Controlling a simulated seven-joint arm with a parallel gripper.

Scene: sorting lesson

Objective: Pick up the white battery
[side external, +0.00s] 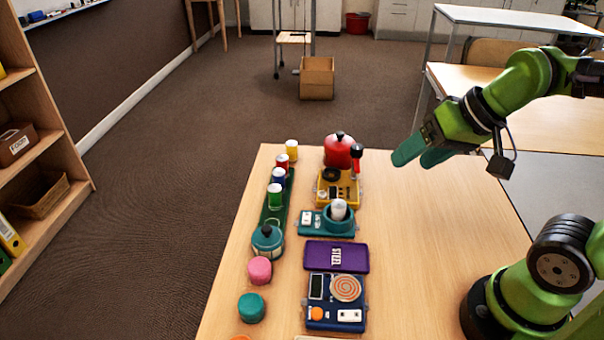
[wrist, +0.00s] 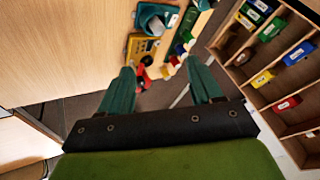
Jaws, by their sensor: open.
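The white battery (side external: 339,209) looks like the short white cylinder standing upright in a round teal cup (side external: 338,222) on a teal device, at the middle of the table in the side view. My gripper (side external: 414,159) is open and empty, with teal fingers, above the table to the right of and higher than the battery. Its spread fingers also show in the wrist view (wrist: 161,75).
A red pot (side external: 338,151) stands by a yellow device (side external: 337,190) behind the battery. Several coloured cylinders stand left on a green strip (side external: 265,214). A purple STEEL box (side external: 336,256) and blue device (side external: 336,316) are in front. The table (side external: 420,255) is clear on the right.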

